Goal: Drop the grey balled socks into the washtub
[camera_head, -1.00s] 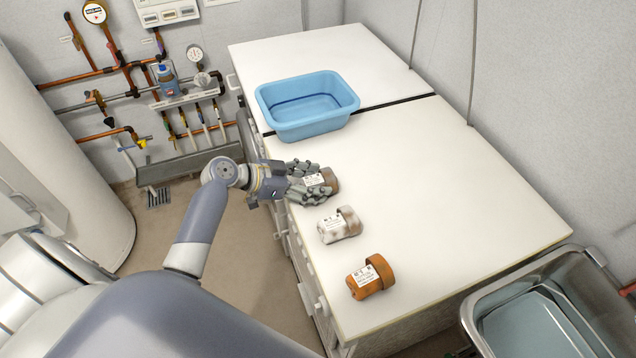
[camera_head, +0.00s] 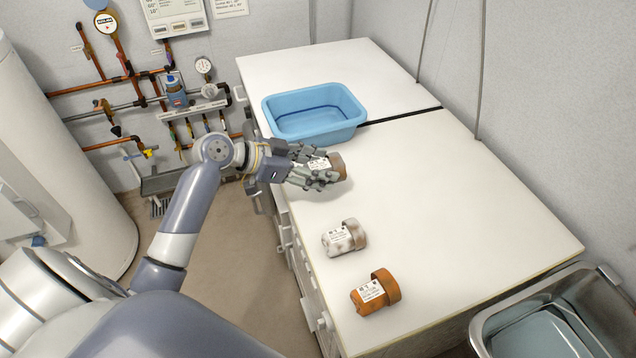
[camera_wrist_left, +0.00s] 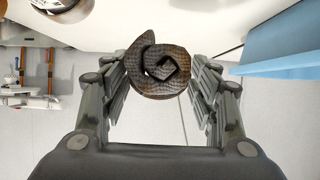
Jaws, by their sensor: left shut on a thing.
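A brown-grey knitted sock ball (camera_head: 337,166) with a white label is between the fingers of my left gripper (camera_head: 318,168), which is shut on it. In the left wrist view the rolled sock ball (camera_wrist_left: 160,72) looks dark grey-brown, with my gripper's fingers on both sides. It appears held above the white counter. The blue washtub (camera_head: 315,128) stands on the counter just beyond my gripper; its side also shows at the right of the left wrist view (camera_wrist_left: 285,50). A whitish-grey sock ball (camera_head: 344,237) lies on the counter nearer me. My right gripper is not in view.
An orange sock ball (camera_head: 376,292) lies near the counter's front. A metal sink (camera_head: 490,325) is at the lower right. The right part of the white counter (camera_head: 460,200) is clear. Pipes and gauges line the wall at the left.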

